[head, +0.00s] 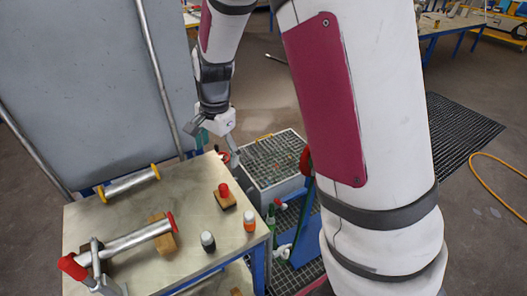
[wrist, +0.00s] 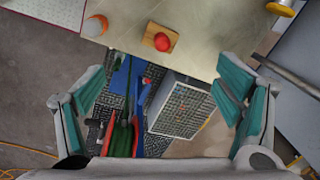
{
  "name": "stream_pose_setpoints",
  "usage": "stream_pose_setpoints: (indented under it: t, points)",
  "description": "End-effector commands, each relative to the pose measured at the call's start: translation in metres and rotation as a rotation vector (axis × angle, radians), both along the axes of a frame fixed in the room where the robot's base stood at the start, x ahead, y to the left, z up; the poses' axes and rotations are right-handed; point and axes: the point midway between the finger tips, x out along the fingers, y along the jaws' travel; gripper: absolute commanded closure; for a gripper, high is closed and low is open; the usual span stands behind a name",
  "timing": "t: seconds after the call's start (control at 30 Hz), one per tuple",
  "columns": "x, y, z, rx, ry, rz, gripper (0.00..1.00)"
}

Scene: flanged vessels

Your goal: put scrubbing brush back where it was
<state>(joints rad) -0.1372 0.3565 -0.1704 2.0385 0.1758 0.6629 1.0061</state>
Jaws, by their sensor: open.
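A small wooden block with a red knob (head: 226,196) lies on the table top near its right edge. It may be the scrubbing brush, but I cannot see bristles. It also shows at the top of the wrist view (wrist: 161,40). My gripper (head: 212,140) is beyond the far right corner of the table, apart from the block. In the wrist view my gripper (wrist: 160,74) has its two teal-padded fingers wide apart with nothing held between them. No other brush is clearly visible.
The table (head: 190,195) carries flanged pipe pieces (head: 140,238), an orange-and-white bottle (head: 249,221) and a dark-capped bottle (head: 208,241). A grey grid-topped box (head: 272,158) stands right of the table. A grey panel (head: 85,90) rises behind it. Green bottles stand below the table's right side.

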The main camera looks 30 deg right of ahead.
Motion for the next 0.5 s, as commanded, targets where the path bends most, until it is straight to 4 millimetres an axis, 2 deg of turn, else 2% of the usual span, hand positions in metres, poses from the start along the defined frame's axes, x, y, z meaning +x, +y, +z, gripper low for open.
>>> stream_pose_setpoints:
  t: [0.03,0.2,0.3,0.5]
  points:
    - [-0.011,0.001,0.024,0.003,-0.031,0.061,0.15]
    - [-0.051,0.001,0.083,-0.015,-0.113,0.283,0.15]
    - [-0.078,0.000,0.112,-0.039,-0.161,0.410,0.15]
    - [-0.137,-0.002,0.154,-0.120,-0.250,0.667,0.15]
